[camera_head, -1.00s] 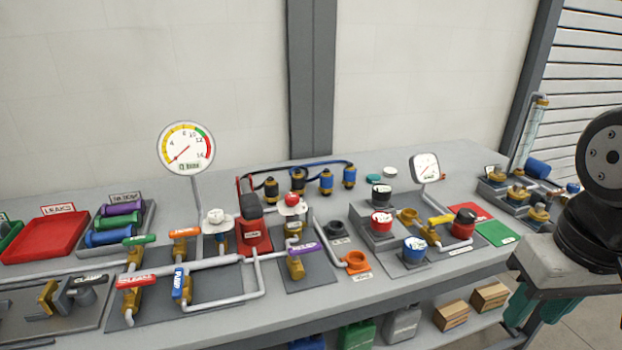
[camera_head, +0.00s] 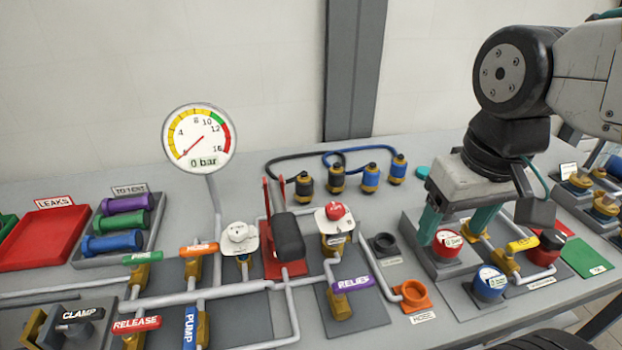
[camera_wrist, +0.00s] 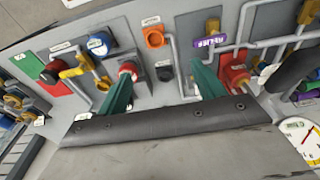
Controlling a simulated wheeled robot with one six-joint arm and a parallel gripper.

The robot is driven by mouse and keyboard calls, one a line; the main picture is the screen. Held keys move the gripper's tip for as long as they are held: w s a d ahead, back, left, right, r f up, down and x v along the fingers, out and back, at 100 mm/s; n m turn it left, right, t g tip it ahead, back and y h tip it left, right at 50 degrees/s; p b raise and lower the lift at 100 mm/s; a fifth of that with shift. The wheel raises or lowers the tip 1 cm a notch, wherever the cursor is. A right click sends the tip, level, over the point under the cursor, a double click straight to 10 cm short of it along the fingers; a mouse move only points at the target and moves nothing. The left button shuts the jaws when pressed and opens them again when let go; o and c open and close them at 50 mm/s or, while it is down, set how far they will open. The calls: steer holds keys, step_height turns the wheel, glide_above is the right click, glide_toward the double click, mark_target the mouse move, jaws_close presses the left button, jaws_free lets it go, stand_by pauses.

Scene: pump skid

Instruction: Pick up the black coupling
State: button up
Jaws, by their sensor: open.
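Couplings with brass bands stand in a row at the back of the bench in the head view. The leftmost, a black coupling (camera_head: 304,187), stands upright at a black hose, with another dark-topped coupling (camera_head: 336,178) to its right. Blue couplings (camera_head: 398,170) are at the right end of the row. My gripper (camera_head: 452,232) is open, pointing down over the stepped grey block, right of and nearer than the row. Its green fingers are apart and nothing is seen held. The wrist view also shows the open gripper (camera_wrist: 162,70); I cannot make out the black coupling there.
A black socket (camera_head: 385,245) and an orange socket (camera_head: 412,293) are to the left. The tall dial gauge (camera_head: 200,140) and valve pipes occupy the left side.

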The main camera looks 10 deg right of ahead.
steer(key=w+a+r, duration=0.1)
steer(key=w+r, duration=0.1)
steer(key=w, duration=1.2)
steer(key=m+g, duration=0.1)
steer(key=m, duration=0.1)
glide_above(337, 170)
step_height(337, 170, down, 13)
steer(key=shift+w+r, duration=0.15)
steer(key=shift+r, duration=0.05)
steer(key=f, duration=0.8)
steer(key=shift+w+d, duration=0.1)
steer(key=shift+w, duration=0.25)
steer(key=shift+f, duration=0.25)
steer(key=c, duration=1.2)
